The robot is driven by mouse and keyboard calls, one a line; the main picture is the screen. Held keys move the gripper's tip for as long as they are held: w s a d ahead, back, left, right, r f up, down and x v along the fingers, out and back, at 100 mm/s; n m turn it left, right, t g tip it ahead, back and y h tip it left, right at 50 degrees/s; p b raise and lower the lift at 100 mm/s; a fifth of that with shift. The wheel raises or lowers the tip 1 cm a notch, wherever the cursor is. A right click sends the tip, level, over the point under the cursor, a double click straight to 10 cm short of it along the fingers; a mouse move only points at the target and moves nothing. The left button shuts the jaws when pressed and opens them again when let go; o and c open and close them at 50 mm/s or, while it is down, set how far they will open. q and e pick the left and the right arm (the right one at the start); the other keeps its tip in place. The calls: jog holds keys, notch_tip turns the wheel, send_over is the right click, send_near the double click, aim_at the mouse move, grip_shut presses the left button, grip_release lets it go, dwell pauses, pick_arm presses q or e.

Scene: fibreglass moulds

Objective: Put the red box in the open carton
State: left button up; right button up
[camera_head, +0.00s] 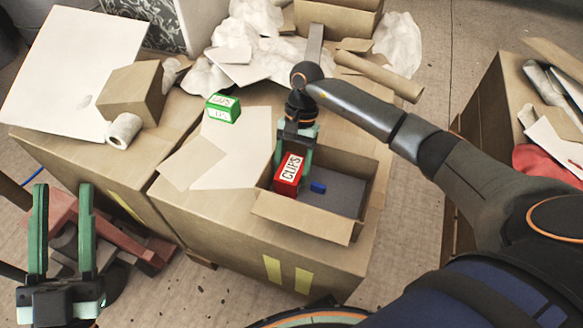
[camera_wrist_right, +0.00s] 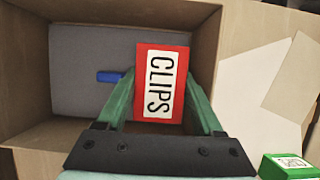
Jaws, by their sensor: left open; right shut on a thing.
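The red box (camera_head: 288,174), labelled CLIPS, is between the fingers of my right gripper (camera_head: 294,155), which is shut on it. It also shows in the right wrist view (camera_wrist_right: 160,84), with a green finger of the right gripper (camera_wrist_right: 160,105) on each side. The open carton (camera_head: 300,217) lies beneath and around it; the box is over the left part of the carton. Whether it touches the carton floor I cannot tell. A small blue block (camera_head: 318,187) lies on the grey carton floor. My left gripper (camera_head: 62,205) is open and empty at the lower left, away from the carton.
A green box (camera_head: 222,108) sits on paper sheets left of the carton. A closed cardboard box (camera_head: 132,92), a tape roll (camera_head: 124,130) and crumpled white material (camera_head: 233,35) lie further back. A cardboard tube (camera_head: 378,77) lies behind my right arm.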

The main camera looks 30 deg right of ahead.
jog(key=o, duration=1.3)
jog(key=shift+c, duration=0.2)
pick_arm(q)
jog(key=shift+s+r+m+h, duration=0.3)
jog(key=shift+r, duration=0.25)
